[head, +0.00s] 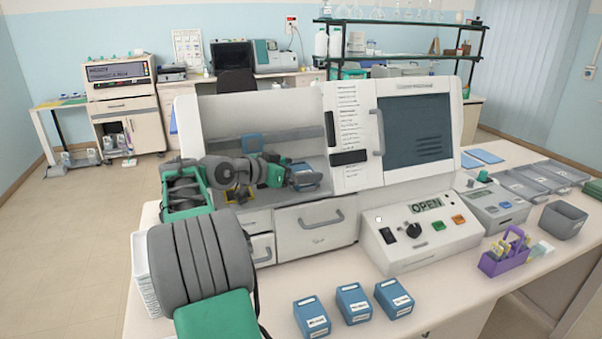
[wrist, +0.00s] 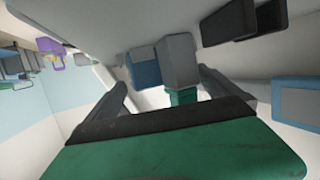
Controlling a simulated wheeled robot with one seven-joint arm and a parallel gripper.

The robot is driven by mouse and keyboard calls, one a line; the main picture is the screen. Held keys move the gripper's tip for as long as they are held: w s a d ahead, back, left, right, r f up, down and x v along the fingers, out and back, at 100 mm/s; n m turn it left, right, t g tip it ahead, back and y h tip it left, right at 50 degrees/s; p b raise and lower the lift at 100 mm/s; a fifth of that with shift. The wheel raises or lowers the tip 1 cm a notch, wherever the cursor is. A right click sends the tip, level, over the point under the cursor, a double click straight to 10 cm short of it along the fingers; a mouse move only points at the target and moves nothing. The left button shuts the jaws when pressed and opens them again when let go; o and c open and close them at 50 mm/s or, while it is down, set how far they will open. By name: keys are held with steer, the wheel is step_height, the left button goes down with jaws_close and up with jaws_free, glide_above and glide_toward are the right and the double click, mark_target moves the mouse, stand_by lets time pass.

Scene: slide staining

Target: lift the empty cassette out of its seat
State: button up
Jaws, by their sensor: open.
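The large white machine (head: 345,140) has an open bay at its left, and my arm reaches into it. My gripper (head: 306,178) is at the bay's right part, fingers apart. A blue block (head: 308,187), which looks like the cassette, shows just beside the fingers, partly hidden by them. In the wrist view my gripper (wrist: 163,82) has its two fingers spread, with a grey block (wrist: 180,62) and a blue block (wrist: 146,72) between or beyond them. I cannot tell whether the fingers touch either. The seat is hidden.
Three labelled blue boxes (head: 354,303) stand on the front counter. The control panel (head: 420,235) reads OPEN. A purple rack (head: 503,252) and a grey bin (head: 562,220) stand at the right. A drawer (head: 317,228) is below the bay. The bay's walls are close around my gripper.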

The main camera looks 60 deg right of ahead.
steer(key=c, duration=1.3)
